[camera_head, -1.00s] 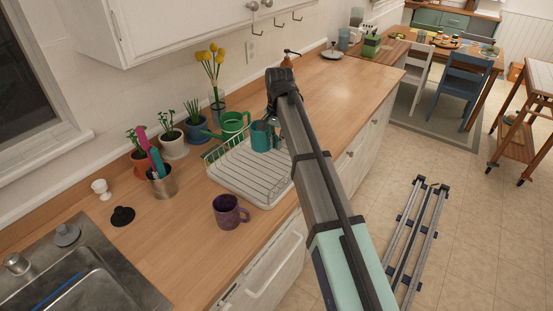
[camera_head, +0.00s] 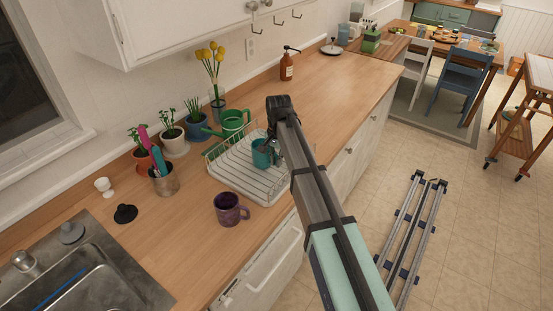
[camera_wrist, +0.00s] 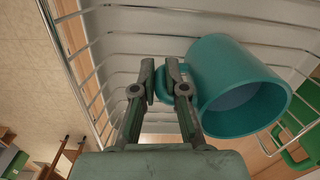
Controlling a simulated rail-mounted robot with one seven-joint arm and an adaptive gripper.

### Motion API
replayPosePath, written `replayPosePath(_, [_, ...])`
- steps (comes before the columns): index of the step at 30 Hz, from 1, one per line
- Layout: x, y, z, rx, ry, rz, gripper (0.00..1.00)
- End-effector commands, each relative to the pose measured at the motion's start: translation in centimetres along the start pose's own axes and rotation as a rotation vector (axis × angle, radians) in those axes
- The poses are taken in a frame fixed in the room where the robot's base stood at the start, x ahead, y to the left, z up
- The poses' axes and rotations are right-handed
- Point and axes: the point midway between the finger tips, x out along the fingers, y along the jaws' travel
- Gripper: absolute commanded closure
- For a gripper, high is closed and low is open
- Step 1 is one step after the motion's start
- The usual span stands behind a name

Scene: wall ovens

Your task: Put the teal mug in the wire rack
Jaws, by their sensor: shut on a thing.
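The teal mug (camera_head: 262,155) is at the right side of the wire rack (camera_head: 228,178), over its slatted floor, in the head view. My gripper (camera_head: 274,147) comes in from the right beside it, partly hidden behind my arm. In the wrist view, the fingers (camera_wrist: 160,72) are shut on the handle of the teal mug (camera_wrist: 240,80). The mug's open mouth faces the camera there, and the rack's wires (camera_wrist: 90,50) run behind and to the left. I cannot tell whether the mug's base touches the rack floor.
A purple mug (camera_head: 229,209) stands in front of the rack. A green watering can (camera_head: 233,121) and potted plants (camera_head: 174,139) stand behind it. A metal utensil cup (camera_head: 164,181) is to its left. A brown bottle (camera_head: 287,66) stands farther back.

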Motion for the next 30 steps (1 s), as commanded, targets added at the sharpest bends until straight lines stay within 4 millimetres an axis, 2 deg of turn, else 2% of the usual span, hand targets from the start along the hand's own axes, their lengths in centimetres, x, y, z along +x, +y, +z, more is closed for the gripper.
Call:
replayPosePath(7, [0.2, 0.0, 0.0, 0.0, 0.0, -0.001, 1.0])
replayPosePath(9, [0.3, 0.0, 0.0, 0.0, 0.0, 0.0, 0.71])
replayPosePath(10, [0.2, 0.0, 0.0, 0.0, 0.0, 0.0, 0.63])
replayPosePath(23, [-0.3, -0.1, -0.1, 0.0, 0.001, -0.001, 0.63])
replayPosePath(26, [-1.2, -0.1, -0.1, 0.0, 0.002, -0.002, 0.63])
replayPosePath(30, [-3.2, -0.1, -0.1, 0.0, 0.002, -0.002, 0.63])
